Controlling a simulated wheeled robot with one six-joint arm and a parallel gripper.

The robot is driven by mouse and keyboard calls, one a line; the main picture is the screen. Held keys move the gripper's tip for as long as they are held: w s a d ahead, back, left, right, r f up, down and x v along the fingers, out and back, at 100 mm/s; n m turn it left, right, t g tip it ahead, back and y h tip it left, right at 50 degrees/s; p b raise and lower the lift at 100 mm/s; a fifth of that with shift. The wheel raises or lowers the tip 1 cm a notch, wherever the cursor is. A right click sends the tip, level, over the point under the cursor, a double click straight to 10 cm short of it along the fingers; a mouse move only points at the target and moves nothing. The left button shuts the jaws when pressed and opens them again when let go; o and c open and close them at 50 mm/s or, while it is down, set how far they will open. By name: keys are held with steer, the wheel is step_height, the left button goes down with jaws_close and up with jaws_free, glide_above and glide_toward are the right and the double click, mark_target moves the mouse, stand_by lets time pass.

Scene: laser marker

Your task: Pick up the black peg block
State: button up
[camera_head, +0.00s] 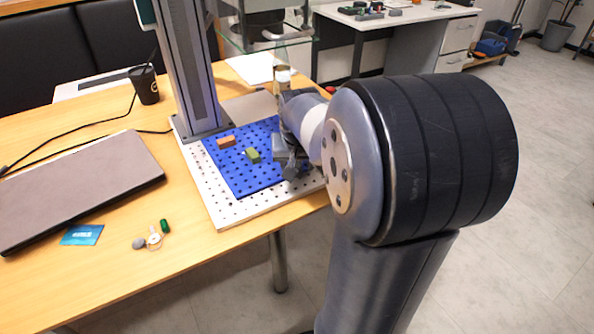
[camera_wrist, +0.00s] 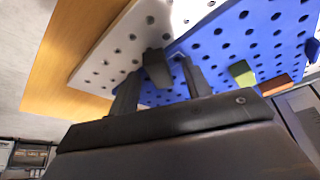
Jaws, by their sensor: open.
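The black peg block (camera_wrist: 155,62) is a small dark block on the blue pegboard (camera_wrist: 225,42), near its edge with the white perforated plate, in the wrist view. My gripper (camera_wrist: 161,72) is open, with one finger on each side of the block. I cannot tell whether the fingers touch it. In the head view my gripper (camera_head: 291,169) is low over the right part of the blue pegboard (camera_head: 246,181); the block cannot be made out clearly there.
A green block (camera_head: 253,155) and an orange-brown block (camera_head: 226,141) sit on the blue pegboard. The laser marker's column (camera_head: 193,70) rises behind the board. A laptop (camera_head: 75,185), keys (camera_head: 154,237) and a black cup (camera_head: 146,86) are on the table to the left.

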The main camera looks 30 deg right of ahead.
jaws_close()
stand_by(0.4)
steer(key=shift+r, duration=0.2)
